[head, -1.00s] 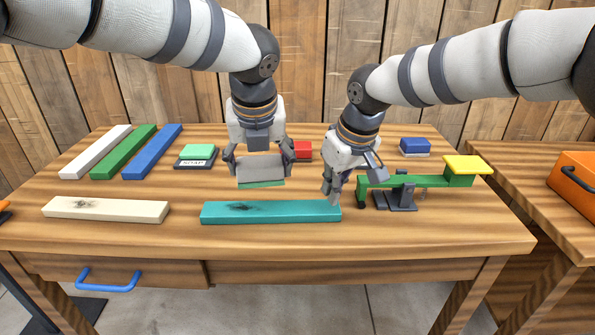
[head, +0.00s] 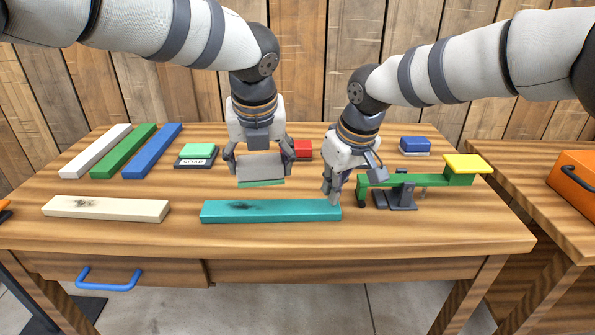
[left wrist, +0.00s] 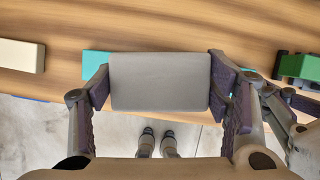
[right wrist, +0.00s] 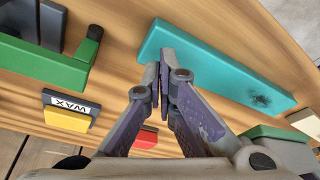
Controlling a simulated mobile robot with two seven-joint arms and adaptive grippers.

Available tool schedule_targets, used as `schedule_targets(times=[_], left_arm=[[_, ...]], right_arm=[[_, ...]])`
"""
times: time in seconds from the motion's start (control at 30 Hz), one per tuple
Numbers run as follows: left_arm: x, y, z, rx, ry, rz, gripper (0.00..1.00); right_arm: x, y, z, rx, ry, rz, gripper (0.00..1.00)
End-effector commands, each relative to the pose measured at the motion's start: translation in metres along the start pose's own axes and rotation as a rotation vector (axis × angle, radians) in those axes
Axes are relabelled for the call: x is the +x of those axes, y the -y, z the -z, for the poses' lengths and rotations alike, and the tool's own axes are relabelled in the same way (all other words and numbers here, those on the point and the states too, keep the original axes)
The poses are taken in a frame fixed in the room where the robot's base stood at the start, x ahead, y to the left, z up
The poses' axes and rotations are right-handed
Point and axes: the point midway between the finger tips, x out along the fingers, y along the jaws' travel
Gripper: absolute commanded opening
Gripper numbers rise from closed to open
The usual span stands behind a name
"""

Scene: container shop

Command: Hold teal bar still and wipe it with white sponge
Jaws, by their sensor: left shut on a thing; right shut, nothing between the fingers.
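The teal bar (head: 285,211) lies flat on the table's front, with a dark smudge on its left part. It also shows in the right wrist view (right wrist: 215,70). My left gripper (head: 261,166) is shut on the white sponge (head: 260,168), which looks greyish with a green underside. The sponge is held above and behind the bar, apart from it; it fills the middle of the left wrist view (left wrist: 160,82). My right gripper (head: 333,200) is shut and empty, fingertips pointing down at the bar's right end. I cannot tell whether they touch it.
A green clamp-like stand (head: 415,182) with a yellow block stands close to the right of my right gripper. A cream bar (head: 105,209) with a smudge lies at left. White, green and blue bars lie behind it. A soap holder (head: 195,160), red block (head: 303,150) and blue block (head: 415,145) stand farther back.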

Motion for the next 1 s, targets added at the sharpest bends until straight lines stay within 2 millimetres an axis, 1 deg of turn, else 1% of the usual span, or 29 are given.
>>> schedule_targets(times=[0.53, 0.8, 1.0], left_arm=[[0.0, 0.0, 0.0, 0.0, 0.0, 0.0, 0.48], [0.0, 0.0, 0.0, 0.0, 0.0, 0.0, 0.48], [0.0, 0.0, 0.0, 0.0, 0.0, 0.0, 0.48]], right_arm=[[0.0, 0.0, 0.001, 0.0, 0.0, 0.0, 0.0], [0.005, -0.003, 0.015, 0.0, 0.0, 0.0, 0.0], [0.005, -0.004, 0.016, 0.0, 0.0, 0.0, 0.0]])
